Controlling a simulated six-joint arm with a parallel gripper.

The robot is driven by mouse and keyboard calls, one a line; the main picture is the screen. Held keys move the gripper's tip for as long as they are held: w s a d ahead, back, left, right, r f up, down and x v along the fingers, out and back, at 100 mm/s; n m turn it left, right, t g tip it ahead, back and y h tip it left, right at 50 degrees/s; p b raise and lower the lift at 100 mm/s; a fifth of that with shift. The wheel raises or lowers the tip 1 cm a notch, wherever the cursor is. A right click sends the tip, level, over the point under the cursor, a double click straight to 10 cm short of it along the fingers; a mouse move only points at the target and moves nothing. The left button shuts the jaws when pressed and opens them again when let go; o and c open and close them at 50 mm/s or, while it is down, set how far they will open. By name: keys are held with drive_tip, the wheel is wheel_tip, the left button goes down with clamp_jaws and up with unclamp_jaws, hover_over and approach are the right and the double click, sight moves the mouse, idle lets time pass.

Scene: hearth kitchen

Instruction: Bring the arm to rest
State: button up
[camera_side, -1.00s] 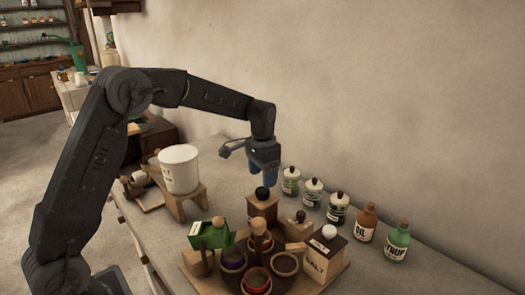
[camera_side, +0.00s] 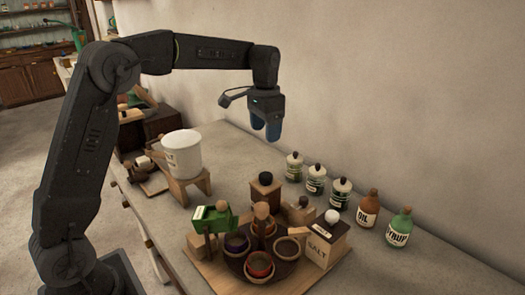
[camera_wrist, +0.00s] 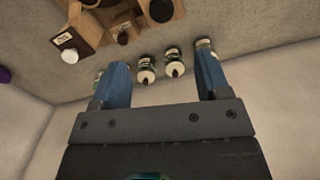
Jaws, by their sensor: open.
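My gripper (camera_side: 266,132) hangs from my raised arm in the side view, its blue fingers pointing down. It is above the counter, in the air behind the wooden block with a black knob (camera_side: 266,188), touching nothing. In the wrist view, my gripper (camera_wrist: 158,80) shows its two blue fingers spread apart with nothing held between them.
A round tray (camera_side: 250,277) with bowls stands at the front of the counter, beside a salt box (camera_side: 322,242). Jars (camera_side: 316,178) and oil and syrup bottles (camera_side: 398,232) line the wall.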

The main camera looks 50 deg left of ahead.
drive_tip(key=s+d+r+t, duration=0.2)
drive_tip(key=s+d+r, duration=0.15)
drive_tip(key=s, duration=0.35)
drive_tip(key=s+d+f+n+t, duration=0.1)
drive_tip(key=s+d, duration=0.1)
drive_tip(key=s, duration=0.8)
drive_tip(key=s+d+f+n+t, duration=0.1)
drive_tip(key=s+d+f+t, duration=0.1)
drive_tip(key=s, duration=0.9)
drive_tip(key=shift+s+d+t, duration=0.2)
drive_tip(key=shift+t, duration=0.1)
